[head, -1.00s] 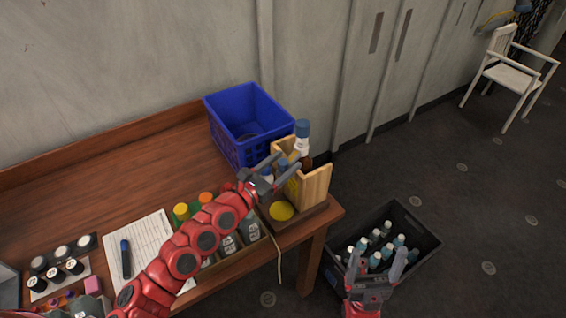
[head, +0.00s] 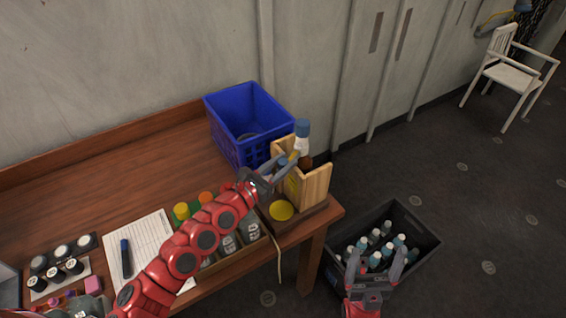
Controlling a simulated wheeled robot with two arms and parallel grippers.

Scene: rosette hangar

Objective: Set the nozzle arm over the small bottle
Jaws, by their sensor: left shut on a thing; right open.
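A light wooden holder (head: 316,187) stands on the table's right front corner. A tall bottle with a blue top and white neck (head: 302,129) rises out of it, its amber lower part partly hidden. My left gripper (head: 294,156) reaches over the holder from the left, its fingertips closed at the bottle's white neck; the exact contact is too small to see. I cannot make out a nozzle arm or tell which bottle is the small one. My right gripper (head: 378,262) is open and empty, in front of the black crate.
A blue crate (head: 247,120) stands behind the holder. The black crate (head: 424,243) with several bottles is on the floor to the right. A yellow disc (head: 281,210) lies before the holder. A tray of bottles (head: 258,250), paper (head: 141,241) and marker are left.

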